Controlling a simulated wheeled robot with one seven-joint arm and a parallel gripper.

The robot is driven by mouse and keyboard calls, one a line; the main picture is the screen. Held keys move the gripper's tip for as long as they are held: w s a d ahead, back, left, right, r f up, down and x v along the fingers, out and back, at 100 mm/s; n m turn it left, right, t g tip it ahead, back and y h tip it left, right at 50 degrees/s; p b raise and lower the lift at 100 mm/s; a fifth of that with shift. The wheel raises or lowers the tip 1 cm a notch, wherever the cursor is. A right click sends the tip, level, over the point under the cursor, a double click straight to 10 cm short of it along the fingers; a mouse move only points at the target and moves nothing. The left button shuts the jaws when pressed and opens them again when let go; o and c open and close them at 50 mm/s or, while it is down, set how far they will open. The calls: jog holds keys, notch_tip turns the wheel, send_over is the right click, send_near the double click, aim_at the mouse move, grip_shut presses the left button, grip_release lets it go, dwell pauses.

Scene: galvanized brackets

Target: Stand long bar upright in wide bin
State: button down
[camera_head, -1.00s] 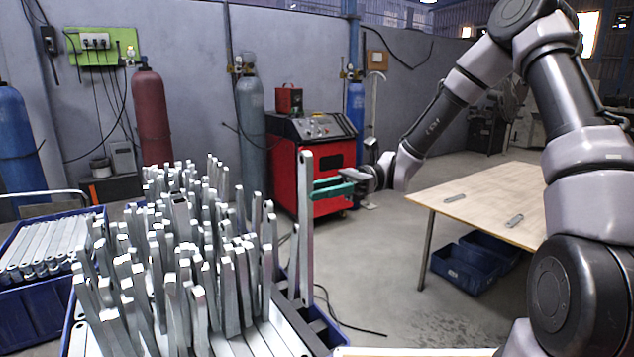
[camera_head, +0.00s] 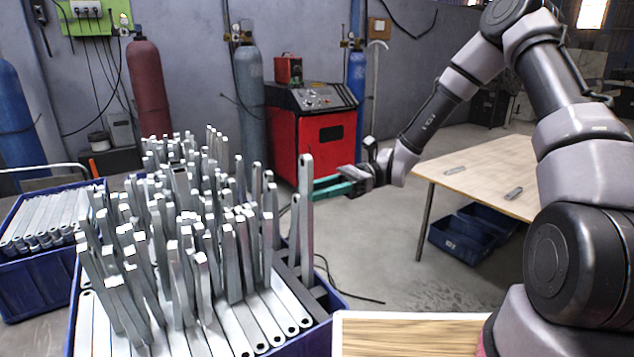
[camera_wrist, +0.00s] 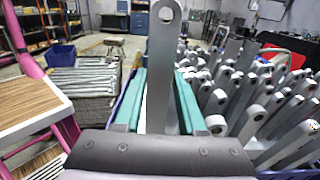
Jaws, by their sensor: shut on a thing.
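A long grey bar (camera_head: 306,215) with a hole near its top stands upright at the right side of the wide blue bin (camera_head: 318,337). My gripper (camera_head: 332,187), with green fingers, is shut on the bar's upper part from the right. In the wrist view the bar (camera_wrist: 160,70) stands between the two green fingers (camera_wrist: 158,105), its holed end above them. The bar's lower end reaches down into the bin's right side; whether it touches the bin floor is hidden. Several other bars (camera_head: 230,260) stand crowded and upright or leaning in the bin, just left of the held bar.
A smaller blue bin (camera_head: 40,268) with bars lying flat is at the left. A wooden table (camera_head: 480,175) stands at the right, and a wood-topped surface (camera_head: 410,335) is at the front. A red machine (camera_head: 325,140) stands behind. Floor between bin and table is open.

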notch_tip(320, 180, down, 8)
jog(key=shift+r, duration=0.15)
dwell(0.8)
jog(key=shift+c, duration=2)
grip_release()
jog(key=v, duration=1)
jog(key=shift+w+d, duration=0.3)
